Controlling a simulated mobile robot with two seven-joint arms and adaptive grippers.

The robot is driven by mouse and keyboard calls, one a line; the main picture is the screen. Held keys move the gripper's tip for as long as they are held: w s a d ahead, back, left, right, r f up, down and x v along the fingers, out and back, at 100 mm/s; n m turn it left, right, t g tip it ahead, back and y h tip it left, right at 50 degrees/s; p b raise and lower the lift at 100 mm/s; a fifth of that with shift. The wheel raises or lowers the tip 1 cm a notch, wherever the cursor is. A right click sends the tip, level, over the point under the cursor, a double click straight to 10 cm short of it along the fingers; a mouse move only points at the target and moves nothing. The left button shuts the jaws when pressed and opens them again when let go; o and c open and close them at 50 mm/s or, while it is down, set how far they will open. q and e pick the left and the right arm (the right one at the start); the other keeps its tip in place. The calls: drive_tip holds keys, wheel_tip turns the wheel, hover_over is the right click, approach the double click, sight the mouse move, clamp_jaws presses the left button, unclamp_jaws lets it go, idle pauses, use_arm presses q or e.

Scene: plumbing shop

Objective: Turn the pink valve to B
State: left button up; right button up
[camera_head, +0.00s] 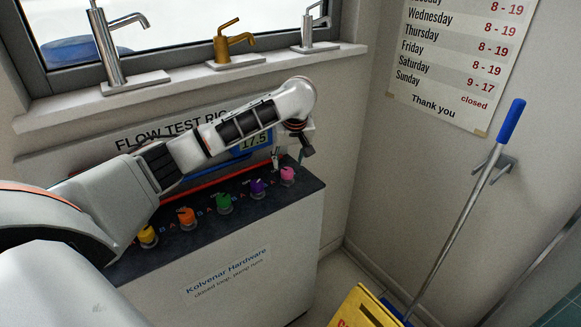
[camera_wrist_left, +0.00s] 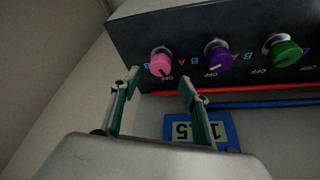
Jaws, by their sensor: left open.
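The pink valve (camera_head: 287,174) is the rightmost knob on the dark top of the flow test rig. It also shows in the left wrist view (camera_wrist_left: 161,64), with a letter B on its left there and an A on its right. A small mark shows on the knob's lower part in that view, too blurred to read a setting surely. My left gripper (camera_wrist_left: 160,80) is open and empty, its two fingers on either side of the pink valve and just short of it. In the head view the gripper (camera_head: 291,154) hangs just above and behind the knob. My right gripper is out of view.
A purple valve (camera_wrist_left: 217,56) is beside the pink one, then a green valve (camera_wrist_left: 284,50). Orange (camera_head: 186,216) and yellow valves (camera_head: 147,236) stand farther left. A blue-framed display (camera_wrist_left: 181,131) is below the wrist camera view's knobs, with red and blue pipes.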

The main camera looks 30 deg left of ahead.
sight(287, 170)
use_arm(q)
drive_tip(key=shift+x, duration=3)
drive_tip(key=c, duration=1.1)
